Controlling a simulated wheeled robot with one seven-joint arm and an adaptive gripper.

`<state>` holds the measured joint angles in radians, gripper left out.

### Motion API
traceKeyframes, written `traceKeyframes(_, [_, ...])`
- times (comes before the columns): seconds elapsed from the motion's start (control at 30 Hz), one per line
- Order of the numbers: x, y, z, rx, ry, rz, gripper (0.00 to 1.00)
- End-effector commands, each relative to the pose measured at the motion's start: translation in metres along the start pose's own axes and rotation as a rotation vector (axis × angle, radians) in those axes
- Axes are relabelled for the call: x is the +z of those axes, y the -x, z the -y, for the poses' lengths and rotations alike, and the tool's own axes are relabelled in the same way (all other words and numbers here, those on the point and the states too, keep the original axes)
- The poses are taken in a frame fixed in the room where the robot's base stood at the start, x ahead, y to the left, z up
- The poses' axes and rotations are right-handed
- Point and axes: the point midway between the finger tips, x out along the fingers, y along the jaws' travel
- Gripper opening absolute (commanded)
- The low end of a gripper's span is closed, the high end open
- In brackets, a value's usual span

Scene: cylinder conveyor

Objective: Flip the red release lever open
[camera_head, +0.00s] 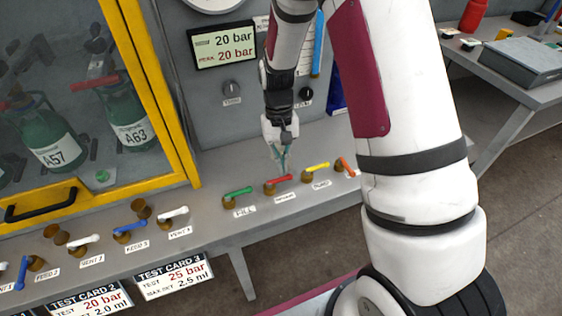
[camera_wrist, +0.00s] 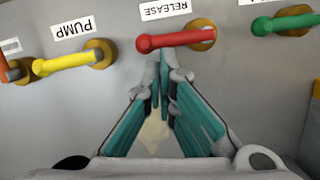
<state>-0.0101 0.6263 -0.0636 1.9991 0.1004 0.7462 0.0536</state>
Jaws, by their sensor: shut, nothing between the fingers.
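The red release lever (camera_head: 278,180) sits on a brass valve on the grey bench, behind a label. In the wrist view the red lever (camera_wrist: 176,40) lies roughly sideways under the upside-down RELEASE label (camera_wrist: 166,8), its rounded free end to the left and its brass base to the right. My gripper (camera_head: 283,168) is just above the lever in the head view. In the wrist view my gripper (camera_wrist: 163,60) has its teal fingers together, with the tips just beside the lever's middle. I cannot tell whether they touch it. Nothing is between the fingers.
The yellow PUMP lever (camera_wrist: 68,62) and green lever (camera_wrist: 285,23) flank the red one. An orange lever (camera_head: 347,167) stands further right. A yellow-framed cabinet (camera_head: 165,100) with green cylinders is left. A pressure display (camera_head: 222,45) is on the panel behind.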

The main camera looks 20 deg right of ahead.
Motion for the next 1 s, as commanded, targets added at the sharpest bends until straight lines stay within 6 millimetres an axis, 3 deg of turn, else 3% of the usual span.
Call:
traceKeyframes(0.37, [0.01,-0.002,-0.008,-0.041,-0.18,0.003,0.0])
traceKeyframes(1.0, [0.04,-0.008,-0.016,-0.167,-0.721,0.004,0.0])
